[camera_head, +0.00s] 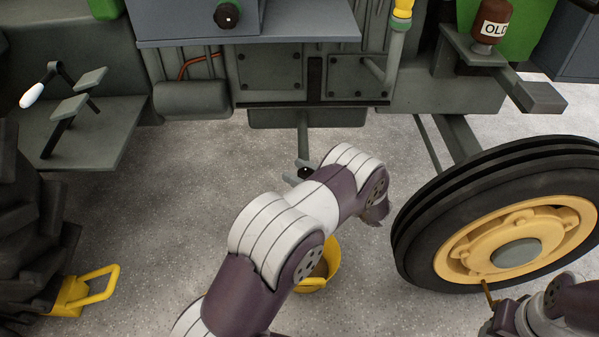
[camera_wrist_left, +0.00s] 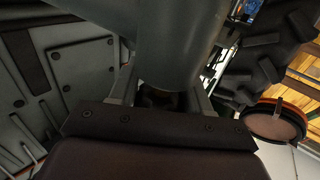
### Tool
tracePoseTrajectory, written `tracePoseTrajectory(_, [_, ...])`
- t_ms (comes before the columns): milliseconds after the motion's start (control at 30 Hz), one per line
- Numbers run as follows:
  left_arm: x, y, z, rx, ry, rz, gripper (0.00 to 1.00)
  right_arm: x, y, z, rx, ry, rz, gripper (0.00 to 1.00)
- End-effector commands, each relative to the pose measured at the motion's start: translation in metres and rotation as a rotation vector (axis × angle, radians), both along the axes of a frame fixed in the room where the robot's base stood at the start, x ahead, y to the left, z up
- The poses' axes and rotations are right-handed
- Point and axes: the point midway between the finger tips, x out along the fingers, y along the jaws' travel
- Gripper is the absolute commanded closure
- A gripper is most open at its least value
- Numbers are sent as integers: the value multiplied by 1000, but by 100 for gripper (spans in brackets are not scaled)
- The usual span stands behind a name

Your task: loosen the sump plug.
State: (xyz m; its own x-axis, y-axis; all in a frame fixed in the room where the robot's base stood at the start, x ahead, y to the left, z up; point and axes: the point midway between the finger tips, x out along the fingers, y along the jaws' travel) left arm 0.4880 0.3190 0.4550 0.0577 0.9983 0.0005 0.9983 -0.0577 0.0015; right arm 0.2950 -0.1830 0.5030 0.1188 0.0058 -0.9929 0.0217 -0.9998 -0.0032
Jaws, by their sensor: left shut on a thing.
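My left arm reaches in from the bottom of the head view toward the tractor's underside. The grey jaws of my left gripper (camera_head: 300,173) show partly past the wrist, below a grey upright part under the engine. In the left wrist view, the left gripper (camera_wrist_left: 162,92) has a finger on each side of a dark piece (camera_wrist_left: 158,98), which looks like the sump plug. It is shut on it, under a large grey rounded body (camera_wrist_left: 175,45). The plug's details are in shadow. My right gripper (camera_head: 500,318) is partly visible at the bottom right, beside a thin brass-coloured piece (camera_head: 487,292); its jaws are unclear.
A yellow pan (camera_head: 330,272) stands on the floor, partly hidden by my left arm. The front wheel (camera_head: 515,250) is at the right, the rear tyre (camera_head: 28,230) at the left. A yellow chock (camera_head: 75,295) lies by the rear tyre. Open floor lies left of my left arm.

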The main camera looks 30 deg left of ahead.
Motion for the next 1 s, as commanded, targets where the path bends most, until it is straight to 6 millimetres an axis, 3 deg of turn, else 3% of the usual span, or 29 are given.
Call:
tracePoseTrajectory(267, [-1,1,-2,-2,4,1,83,0,0,0,0,0,0,57])
tracePoseTrajectory(300, [-1,1,-2,-2,4,1,43,0,0,0,0,0,0,57])
tracePoseTrajectory(333, [-1,1,-2,-2,4,1,33,0,0,0,0,0,0,57])
tracePoseTrajectory(367, [-1,1,-2,-2,4,1,31,0,0,0,0,0,0,57])
tracePoseTrajectory(667, [0,-3,0,0,2,-1,31,0,0,3,0,0,0,57])
tracePoseTrajectory(1000, [-4,-66,1,-1,2,-2,31,0,0,27,0,0,0,57])
